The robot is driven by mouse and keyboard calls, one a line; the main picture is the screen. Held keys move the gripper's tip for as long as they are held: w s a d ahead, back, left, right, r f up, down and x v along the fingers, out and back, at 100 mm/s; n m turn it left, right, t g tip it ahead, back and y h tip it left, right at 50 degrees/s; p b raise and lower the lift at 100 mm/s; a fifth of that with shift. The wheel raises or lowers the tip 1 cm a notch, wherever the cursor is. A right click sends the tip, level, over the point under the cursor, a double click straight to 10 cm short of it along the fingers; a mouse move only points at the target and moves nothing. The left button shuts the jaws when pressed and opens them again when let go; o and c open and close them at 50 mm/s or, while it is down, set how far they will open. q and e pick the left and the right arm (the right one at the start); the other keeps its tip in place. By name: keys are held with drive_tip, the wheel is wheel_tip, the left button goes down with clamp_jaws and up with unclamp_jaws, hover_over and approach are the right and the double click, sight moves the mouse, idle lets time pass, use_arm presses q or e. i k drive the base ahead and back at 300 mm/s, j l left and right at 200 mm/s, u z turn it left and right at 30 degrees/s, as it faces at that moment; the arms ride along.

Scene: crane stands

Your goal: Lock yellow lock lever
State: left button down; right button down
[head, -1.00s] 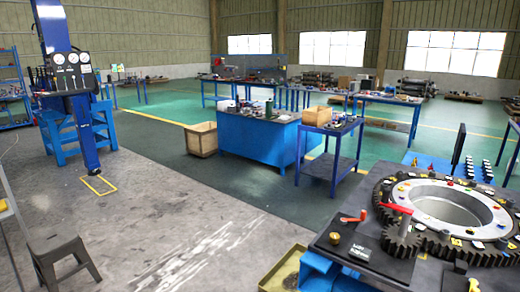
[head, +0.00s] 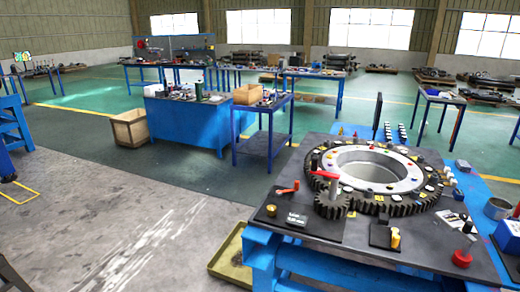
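A yellow lever (head: 395,238) stands upright on a small black block near the front edge of the crane stand (head: 340,250), right of centre in the head view. It is small in the picture, and I cannot tell its lock position. Neither of my grippers shows in the head view.
The stand's black top carries a large gear ring (head: 427,205), a small gear (head: 331,204) with a red lever (head: 325,174), an orange-red handle (head: 289,187) and a red knob (head: 462,258). A yellow-green tray (head: 230,262) lies on the floor at its left. Grey floor at left is open.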

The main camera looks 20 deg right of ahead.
sight(394, 232)
drive_tip(key=z, duration=1.5)
